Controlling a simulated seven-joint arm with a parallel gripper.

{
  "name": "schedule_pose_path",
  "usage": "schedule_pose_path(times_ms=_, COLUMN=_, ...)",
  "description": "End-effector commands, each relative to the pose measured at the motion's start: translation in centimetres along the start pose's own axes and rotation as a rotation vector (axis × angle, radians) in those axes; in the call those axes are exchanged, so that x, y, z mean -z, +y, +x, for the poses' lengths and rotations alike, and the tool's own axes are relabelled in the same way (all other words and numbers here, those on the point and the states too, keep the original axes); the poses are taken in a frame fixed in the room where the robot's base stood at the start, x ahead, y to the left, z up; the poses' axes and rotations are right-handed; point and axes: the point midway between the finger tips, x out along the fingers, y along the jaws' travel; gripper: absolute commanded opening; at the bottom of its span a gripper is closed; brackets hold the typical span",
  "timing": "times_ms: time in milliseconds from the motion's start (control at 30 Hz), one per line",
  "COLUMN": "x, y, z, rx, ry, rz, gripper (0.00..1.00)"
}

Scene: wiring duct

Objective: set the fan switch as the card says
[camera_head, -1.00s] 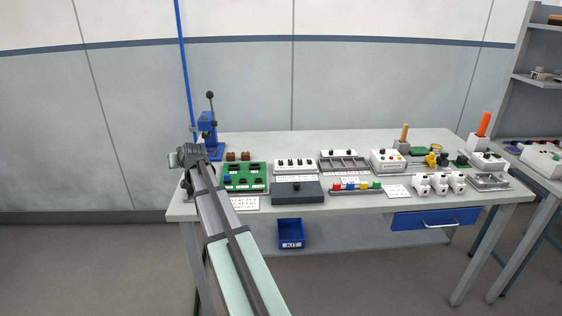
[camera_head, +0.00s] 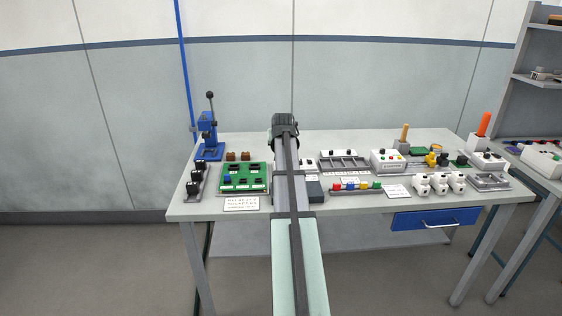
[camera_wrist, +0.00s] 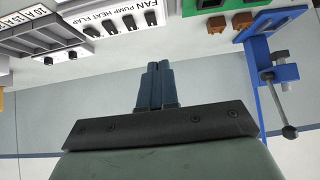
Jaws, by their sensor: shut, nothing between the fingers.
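The white switch box (camera_wrist: 112,22) shows at the top left of the wrist view, with a row of black switches and the labels FAN, PUMP, HEAT and FLAP. The fan switch (camera_wrist: 150,17) is at the end of the row nearest my gripper (camera_wrist: 153,68). The gripper's two dark blue fingers are together, empty and apart from the box. The switch positions are too small to tell. In the head view my arm covers most of the box, and only its right end (camera_head: 309,163) shows. I cannot tell which card applies; a white card (camera_head: 241,204) lies at the table's front left, its text unreadable.
A green board (camera_head: 243,178) and a blue lever press (camera_head: 209,138) stand to the left. The press also shows in the wrist view (camera_wrist: 277,72). A grey slotted box (camera_head: 344,161), coloured blocks (camera_head: 357,186) and white units (camera_head: 439,184) stand to the right.

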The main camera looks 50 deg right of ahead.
Motion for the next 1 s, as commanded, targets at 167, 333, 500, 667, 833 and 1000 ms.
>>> schedule_pose_path(times_ms=167, x=0.0, y=1.0, z=-0.2, rx=-0.014, ry=-0.005, rz=0.007, gripper=0.00)
schedule_pose_path(times_ms=333, x=0.0, y=1.0, z=-0.2, rx=-0.013, ry=-0.005, rz=0.007, gripper=0.00)
schedule_pose_path(times_ms=500, x=0.0, y=1.0, z=0.0, rx=-0.013, ry=-0.005, rz=0.006, gripper=0.00)
schedule_pose_path(times_ms=667, x=0.1, y=1.0, z=1.2, rx=-0.013, ry=-0.006, rz=0.006, gripper=0.00)
schedule_pose_path(times_ms=833, x=0.1, y=1.0, z=3.9, rx=-0.013, ry=-0.007, rz=0.006, gripper=0.00)
schedule_pose_path(times_ms=1000, x=0.1, y=1.0, z=6.9, rx=-0.013, ry=-0.006, rz=0.006, gripper=0.00)
